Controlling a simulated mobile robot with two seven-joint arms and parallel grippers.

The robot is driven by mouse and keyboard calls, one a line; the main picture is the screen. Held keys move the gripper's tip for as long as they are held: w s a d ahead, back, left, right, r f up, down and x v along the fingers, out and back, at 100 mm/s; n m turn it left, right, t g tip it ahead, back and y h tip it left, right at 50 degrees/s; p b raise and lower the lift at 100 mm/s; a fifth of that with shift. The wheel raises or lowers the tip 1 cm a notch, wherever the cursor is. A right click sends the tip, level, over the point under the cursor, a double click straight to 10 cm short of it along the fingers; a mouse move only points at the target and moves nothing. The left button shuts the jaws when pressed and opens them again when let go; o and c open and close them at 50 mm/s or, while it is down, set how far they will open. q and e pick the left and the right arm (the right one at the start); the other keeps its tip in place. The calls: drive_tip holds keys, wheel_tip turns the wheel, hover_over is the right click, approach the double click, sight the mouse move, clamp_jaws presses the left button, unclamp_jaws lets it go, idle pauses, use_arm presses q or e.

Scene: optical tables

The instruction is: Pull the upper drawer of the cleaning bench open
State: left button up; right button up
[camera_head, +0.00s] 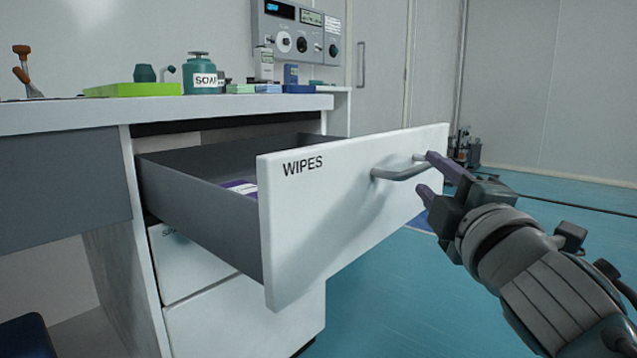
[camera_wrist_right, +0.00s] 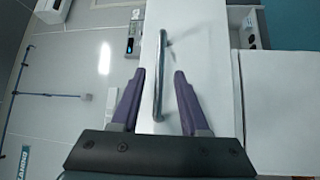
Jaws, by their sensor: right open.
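The upper drawer (camera_head: 350,210), with a white front labelled WIPES, stands pulled well out of the cleaning bench (camera_head: 60,118). A purple and white packet (camera_head: 242,187) lies inside it. The grey bar handle (camera_head: 400,172) is on the drawer front. My right gripper (camera_head: 428,174) is open at the handle's right end. In the right wrist view the handle (camera_wrist_right: 159,75) runs between the two purple fingers of the gripper (camera_wrist_right: 158,88), with gaps on both sides. My left gripper is not in view.
Lower drawers (camera_head: 240,320) below are shut. The blue floor (camera_head: 530,180) to the right is mostly clear.

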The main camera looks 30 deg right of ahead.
drive_tip(key=v, duration=0.6)
drive_tip(key=shift+r, duration=0.1)
drive_tip(key=s+r+m+g+y+p, duration=0.1)
drive_tip(key=s+r+m+g+p, duration=0.2)
drive_tip(key=r+p, duration=0.65)
drive_tip(key=s+r+m+g+p, duration=0.1)
drive_tip(key=r+m+g+p, duration=0.4)
drive_tip(key=p, duration=0.8)
drive_tip(key=s+a+r+m+g+y+p, duration=0.1)
drive_tip(key=s+a+r+g+y+p, duration=0.2)
drive_tip(key=s+a+r+p, duration=0.7)
drive_tip(key=s+a+r+m+g+y+p, duration=0.1)
drive_tip(key=s+a+r+g+y+p, duration=0.35)
drive_tip(key=p, duration=1.15)
wheel_tip(320, 180, up, 38)
drive_tip(key=s+d+t+p, duration=0.1)
drive_tip(key=p, duration=3.5)
drive_tip(key=shift+d+r+h, duration=0.15)
drive_tip(key=shift+d+h, duration=0.1)
drive_tip(key=shift+h, duration=0.1)
